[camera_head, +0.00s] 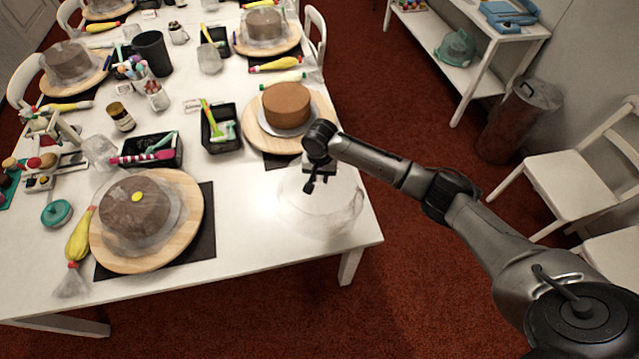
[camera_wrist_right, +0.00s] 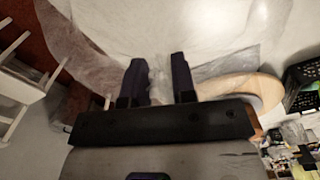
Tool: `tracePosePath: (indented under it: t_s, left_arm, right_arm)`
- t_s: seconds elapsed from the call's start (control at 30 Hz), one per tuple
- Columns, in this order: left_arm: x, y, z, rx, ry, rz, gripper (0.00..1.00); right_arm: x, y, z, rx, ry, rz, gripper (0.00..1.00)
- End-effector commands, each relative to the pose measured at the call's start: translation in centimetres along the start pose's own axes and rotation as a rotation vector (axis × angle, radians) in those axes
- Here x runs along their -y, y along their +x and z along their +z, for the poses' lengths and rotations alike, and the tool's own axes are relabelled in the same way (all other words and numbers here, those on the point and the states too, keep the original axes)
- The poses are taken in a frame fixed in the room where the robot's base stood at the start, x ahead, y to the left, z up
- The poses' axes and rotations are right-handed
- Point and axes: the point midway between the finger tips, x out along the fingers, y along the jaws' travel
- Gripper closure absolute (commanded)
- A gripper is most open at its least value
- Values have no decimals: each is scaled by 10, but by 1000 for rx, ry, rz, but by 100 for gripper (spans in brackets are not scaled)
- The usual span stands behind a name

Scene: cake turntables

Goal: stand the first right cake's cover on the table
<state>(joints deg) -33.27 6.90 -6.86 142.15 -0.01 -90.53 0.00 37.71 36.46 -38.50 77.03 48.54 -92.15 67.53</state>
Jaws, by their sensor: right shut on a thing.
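The first right cake (camera_head: 286,104) is brown and uncovered on a round wooden turntable (camera_head: 256,133) at the table's right side. Its clear cover (camera_head: 335,212) is a faint dome at the table's near right corner, in front of that turntable. My right gripper (camera_head: 311,186) is over the cover and shut on its top. The see-through cover (camera_wrist_right: 85,62) fills much of the right wrist view beyond the two dark fingers (camera_wrist_right: 160,78). I cannot tell whether the cover's rim touches the table. My left gripper is not in view.
Another cake (camera_head: 138,208) under a clear cover stands on a turntable at the near left. A black tray (camera_head: 221,128) holds tools left of the bare cake. The white table (camera_head: 250,225) is clear between the near-left turntable and the cover. White chairs (camera_head: 570,185) stand at right.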

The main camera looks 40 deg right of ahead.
Motion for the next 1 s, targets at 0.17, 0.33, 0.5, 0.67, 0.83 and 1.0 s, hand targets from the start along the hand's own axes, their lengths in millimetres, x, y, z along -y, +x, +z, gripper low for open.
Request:
tracePosePath:
  t_s: [0.17, 0.33, 0.5, 0.67, 0.83, 1.0]
  left_arm:
    - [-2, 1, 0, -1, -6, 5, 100]
    - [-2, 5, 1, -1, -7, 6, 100]
    - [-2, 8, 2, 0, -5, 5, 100]
    - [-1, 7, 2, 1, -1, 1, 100]
    - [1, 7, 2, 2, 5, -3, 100]
    - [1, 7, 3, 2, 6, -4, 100]
  right_arm:
    - [2, 5, -1, -1, 0, 1, 100]
    - [2, 24, -1, 0, 1, 1, 100]
    - [2, 41, -1, -1, 0, 0, 100]
    - [2, 41, -1, -1, 0, 0, 100]
    - [2, 42, 0, 0, 0, 0, 100]
    - [2, 42, -1, -1, 0, 0, 60]
